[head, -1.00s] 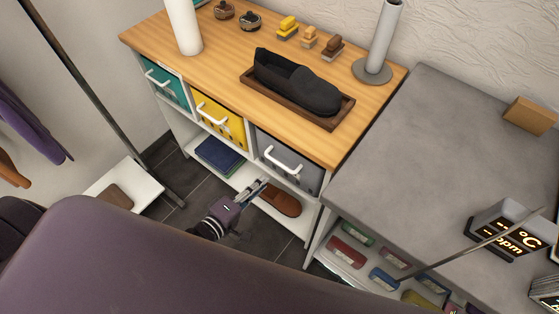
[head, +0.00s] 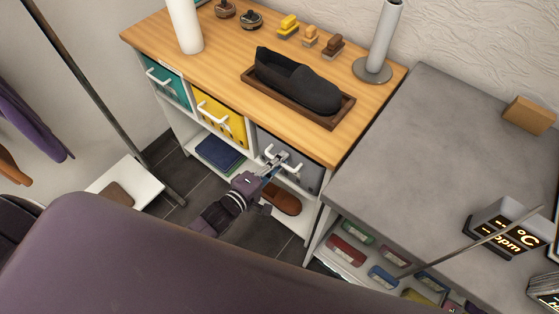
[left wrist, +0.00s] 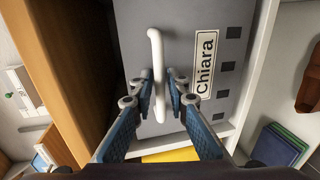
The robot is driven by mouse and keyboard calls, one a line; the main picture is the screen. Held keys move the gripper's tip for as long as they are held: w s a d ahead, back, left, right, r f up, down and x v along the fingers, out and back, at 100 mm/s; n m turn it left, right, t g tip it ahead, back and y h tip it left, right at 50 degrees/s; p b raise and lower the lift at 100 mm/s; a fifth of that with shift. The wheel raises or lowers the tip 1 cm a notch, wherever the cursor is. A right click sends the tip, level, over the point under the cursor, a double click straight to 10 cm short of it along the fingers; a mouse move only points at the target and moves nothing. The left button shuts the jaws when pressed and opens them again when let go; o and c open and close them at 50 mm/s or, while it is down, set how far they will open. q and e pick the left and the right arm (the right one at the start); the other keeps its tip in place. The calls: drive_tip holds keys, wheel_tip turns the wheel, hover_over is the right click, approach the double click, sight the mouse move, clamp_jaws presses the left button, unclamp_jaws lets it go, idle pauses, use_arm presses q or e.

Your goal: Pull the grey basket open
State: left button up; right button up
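The grey basket (head: 308,175) sits in the right slot under the wooden top, its front about flush with the slot. In the left wrist view, its grey front (left wrist: 180,22) carries a "Chiara" label (left wrist: 205,62) and a white bar handle (left wrist: 155,48). My left gripper (head: 279,159) is at the handle. In the left wrist view, the gripper's fingers (left wrist: 160,82) are apart, one on each side of the handle's bar, with small gaps visible. Part of the handle is hidden by the fingers in the head view. My right gripper is not in view.
A yellow basket (head: 220,119) and a teal basket (head: 167,86) are to the left. A brown shoe (head: 284,202) and dark blue folded cloth (head: 219,152) lie on the shelf below. A grey counter (head: 430,150) stands to the right. Dark floor lies in front.

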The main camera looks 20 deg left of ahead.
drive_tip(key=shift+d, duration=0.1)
use_arm(q)
clamp_jaws()
drive_tip(key=shift+s, duration=0.1)
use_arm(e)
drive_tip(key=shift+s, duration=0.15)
